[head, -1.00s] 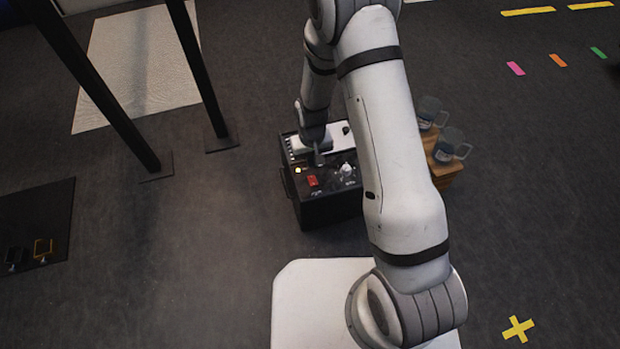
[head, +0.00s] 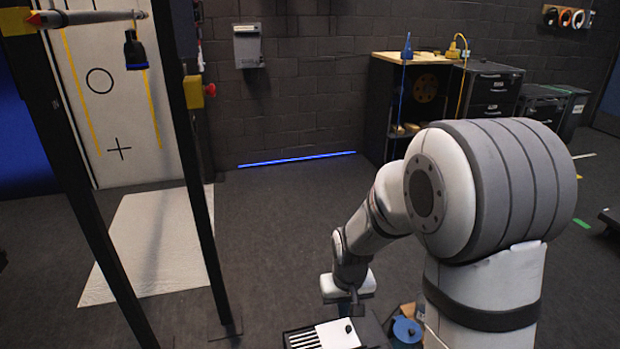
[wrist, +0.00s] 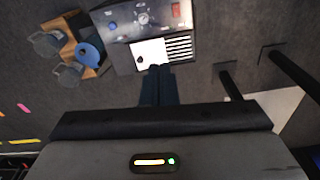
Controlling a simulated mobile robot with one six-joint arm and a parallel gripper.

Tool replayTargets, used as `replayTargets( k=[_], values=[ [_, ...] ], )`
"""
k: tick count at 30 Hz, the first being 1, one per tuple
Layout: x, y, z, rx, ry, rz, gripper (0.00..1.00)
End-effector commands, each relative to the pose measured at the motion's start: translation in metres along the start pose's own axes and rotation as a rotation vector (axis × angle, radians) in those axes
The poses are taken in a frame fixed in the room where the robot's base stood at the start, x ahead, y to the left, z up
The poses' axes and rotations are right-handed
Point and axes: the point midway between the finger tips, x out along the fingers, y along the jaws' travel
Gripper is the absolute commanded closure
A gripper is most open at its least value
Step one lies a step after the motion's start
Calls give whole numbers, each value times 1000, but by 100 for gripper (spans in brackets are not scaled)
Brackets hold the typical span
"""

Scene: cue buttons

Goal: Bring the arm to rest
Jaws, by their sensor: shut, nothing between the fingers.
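My arm is bent, with its large rounded elbow (head: 490,190) high in the right half of the head view. My gripper (head: 356,302) hangs in front of it, above the dark button box (head: 372,330). In the wrist view the gripper's dark fingers (wrist: 158,72) are together with nothing between them, and they point toward the box's near edge. The box (wrist: 120,30) carries a white plate, a striped slotted patch (wrist: 180,47), a dial (wrist: 141,18), a blue button (wrist: 112,26) and a red one (wrist: 176,9). The head view cuts off most of the box.
A wooden stand with mugs (wrist: 46,42) and a blue round item (wrist: 89,55) is beside the box. Black posts (head: 205,200) stand at the left, near a pale mat (head: 150,245). A shelf (head: 415,100) and drawers (head: 490,95) line the back wall. Open floor lies between.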

Motion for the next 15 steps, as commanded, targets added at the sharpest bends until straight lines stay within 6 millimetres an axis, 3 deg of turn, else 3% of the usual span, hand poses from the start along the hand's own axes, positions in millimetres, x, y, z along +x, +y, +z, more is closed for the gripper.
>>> replayTargets(
  k=[1, 3, 9, 15],
  values=[
    [-52, 6, 5, 14, 19, 1, 100],
    [-96, 14, 17, 33, 33, 4, 100],
    [-213, 32, 58, 84, 74, 12, 100],
    [-302, 42, 105, 129, 110, 21, 100]
  ],
)
